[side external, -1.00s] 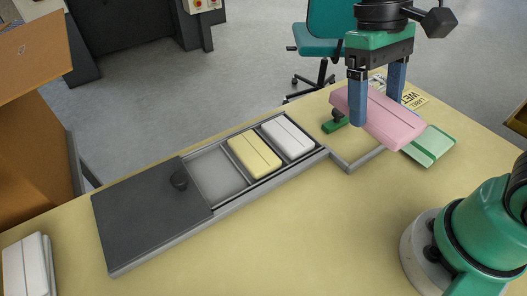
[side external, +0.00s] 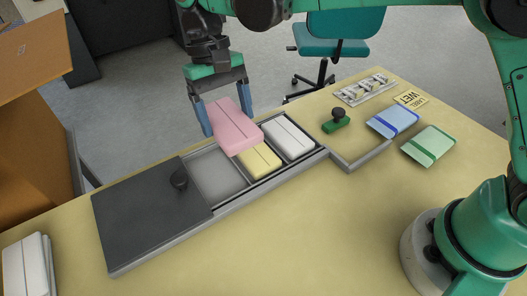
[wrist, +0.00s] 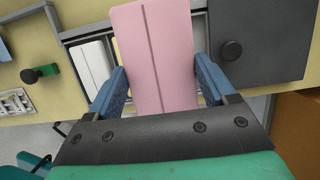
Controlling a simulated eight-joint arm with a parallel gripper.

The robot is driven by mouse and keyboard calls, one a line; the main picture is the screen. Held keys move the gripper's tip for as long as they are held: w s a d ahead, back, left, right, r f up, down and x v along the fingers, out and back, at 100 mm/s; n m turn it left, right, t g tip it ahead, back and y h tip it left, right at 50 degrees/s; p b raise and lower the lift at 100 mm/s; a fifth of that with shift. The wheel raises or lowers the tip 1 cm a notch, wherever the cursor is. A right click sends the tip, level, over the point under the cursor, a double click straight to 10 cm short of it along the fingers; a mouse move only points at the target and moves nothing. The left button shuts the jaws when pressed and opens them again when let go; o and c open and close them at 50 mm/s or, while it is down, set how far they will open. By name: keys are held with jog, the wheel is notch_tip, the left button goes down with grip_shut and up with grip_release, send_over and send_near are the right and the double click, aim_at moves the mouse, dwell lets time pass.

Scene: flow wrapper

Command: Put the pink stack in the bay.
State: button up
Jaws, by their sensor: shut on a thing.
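My gripper (side external: 227,112) is shut on the pink stack (side external: 235,128), with a blue finger on each side of it. The stack hangs above the long tray, over the yellow stack (side external: 258,163) and near the empty bay (side external: 216,175). In the wrist view the pink stack (wrist: 153,50) sits between the fingers and hides much of the tray below. The white stack (side external: 288,138) lies in the right bay. The yellow stack lies in the bay beside it and is partly covered by the pink stack. The empty bay lies between the yellow stack and the dark cover.
A dark cover (side external: 140,225) with a black knob (side external: 180,179) closes the tray's left part. A green-based knob tool (side external: 337,121), a blue pack (side external: 393,121) and a green pack (side external: 429,145) lie to the right. White stacks (side external: 27,268) stand at the front left.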

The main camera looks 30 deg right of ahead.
send_over(217, 178)
jog(key=w, duration=0.1)
notch_tip(217, 178, down, 4)
jog(key=shift+f, duration=2.15)
jog(key=shift+f, duration=0.25)
jog(key=shift+f, duration=1.05)
jog(key=shift+f, duration=0.1)
jog(key=o, duration=1.1)
jog(key=shift+c, duration=0.2)
